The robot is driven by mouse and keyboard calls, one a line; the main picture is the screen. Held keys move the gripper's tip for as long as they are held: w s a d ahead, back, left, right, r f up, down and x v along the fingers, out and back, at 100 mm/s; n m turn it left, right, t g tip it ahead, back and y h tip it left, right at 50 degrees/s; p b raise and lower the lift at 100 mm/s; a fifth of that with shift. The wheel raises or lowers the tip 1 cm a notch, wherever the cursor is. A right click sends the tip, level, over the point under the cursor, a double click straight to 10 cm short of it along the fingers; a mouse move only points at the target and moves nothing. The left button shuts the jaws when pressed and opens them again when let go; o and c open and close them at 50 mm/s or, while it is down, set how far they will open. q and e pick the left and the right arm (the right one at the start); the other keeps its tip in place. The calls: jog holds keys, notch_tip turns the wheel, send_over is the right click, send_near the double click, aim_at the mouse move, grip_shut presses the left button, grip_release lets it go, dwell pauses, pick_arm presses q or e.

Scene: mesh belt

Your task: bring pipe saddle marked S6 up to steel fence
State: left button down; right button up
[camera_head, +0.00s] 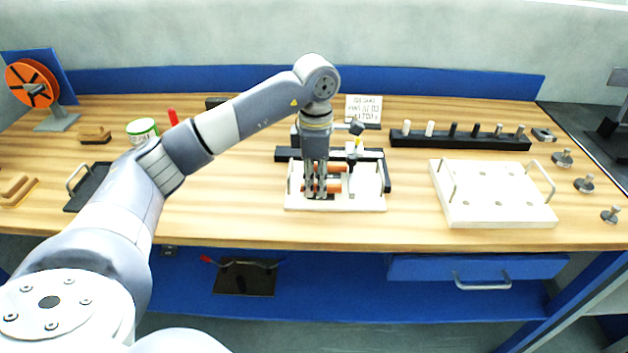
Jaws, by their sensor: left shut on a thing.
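My left gripper (316,194) points down over a white board (362,204) at the middle of the bench. It is shut on an orange part (333,186), which is mostly hidden behind the fingers. I take this part for the pipe saddle, but no S6 mark is readable. Another orange piece (334,169) shows just behind it. A dark bar (372,155), which looks like the steel fence, runs along the back of the board and down its right side. I cannot tell whether the held part touches it. My right gripper is not in view.
A clamp-like fixture (355,130) stands close behind the gripper. A white tray with handles (490,212) is to the right, below a black rack of pegs (460,140). A black tray (88,187) lies at left. Bare wood (235,205) lies left of the board.

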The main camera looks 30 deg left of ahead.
pick_arm(q)
jog(key=shift+w+d, duration=0.4)
jog(key=shift+d, duration=0.3)
dwell(0.3)
jog(key=c, duration=1.4)
grip_release()
jog(key=shift+c, duration=0.2)
jog(key=shift+r, duration=0.1)
notch_tip(320, 180, up, 12)
